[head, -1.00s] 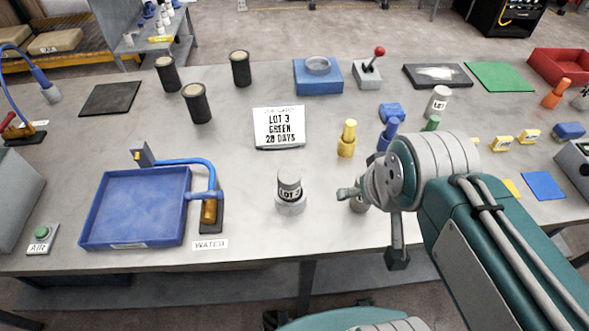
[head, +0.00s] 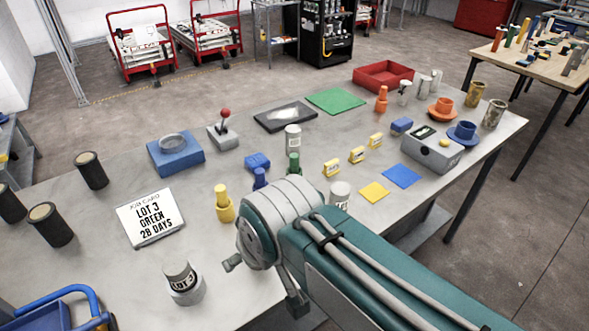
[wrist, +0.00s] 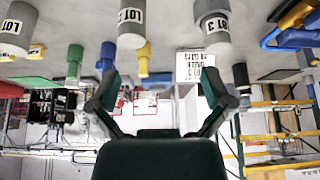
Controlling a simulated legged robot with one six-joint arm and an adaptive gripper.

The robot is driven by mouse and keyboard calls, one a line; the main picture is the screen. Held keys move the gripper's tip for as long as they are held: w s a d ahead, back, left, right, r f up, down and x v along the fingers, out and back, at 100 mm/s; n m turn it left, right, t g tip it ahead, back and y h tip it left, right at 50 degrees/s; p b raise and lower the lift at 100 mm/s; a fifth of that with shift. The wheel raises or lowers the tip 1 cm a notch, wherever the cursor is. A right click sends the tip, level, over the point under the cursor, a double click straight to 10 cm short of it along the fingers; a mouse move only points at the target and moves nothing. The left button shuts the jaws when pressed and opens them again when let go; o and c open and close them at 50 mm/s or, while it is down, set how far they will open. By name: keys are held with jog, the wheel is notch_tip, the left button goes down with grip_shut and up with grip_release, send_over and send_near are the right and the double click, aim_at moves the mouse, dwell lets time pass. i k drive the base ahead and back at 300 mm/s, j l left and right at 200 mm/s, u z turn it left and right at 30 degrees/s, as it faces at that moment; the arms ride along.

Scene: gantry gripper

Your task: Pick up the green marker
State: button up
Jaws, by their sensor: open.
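The green marker (head: 294,163) stands upright on the grey bench, just beyond my arm in the head view, with its lower part close to the arm's outline. In the wrist view, which is upside down, the green marker (wrist: 75,62) hangs at the left, beside the blue marker (wrist: 106,57) and the yellow marker (wrist: 143,58). The yellow marker (head: 223,204) and the blue marker (head: 260,178) also show in the head view. My gripper (wrist: 160,92) is open, with nothing between its fingers. In the head view my arm mostly hides it.
A grey LOT 3 cylinder (head: 180,277) stands at the front, and a white-grey cylinder (head: 293,140) stands behind the green marker. Yellow blocks (head: 357,154) lie to the right. Dark cylinders (head: 92,171) stand at left.

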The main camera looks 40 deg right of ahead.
aim_at(293, 157)
jog(key=l, duration=0.55)
jog(key=k+l+u, duration=0.1)
jog(key=l, duration=0.4)
jog(key=i+l+z, duration=0.15)
jog(key=i+l, duration=0.1)
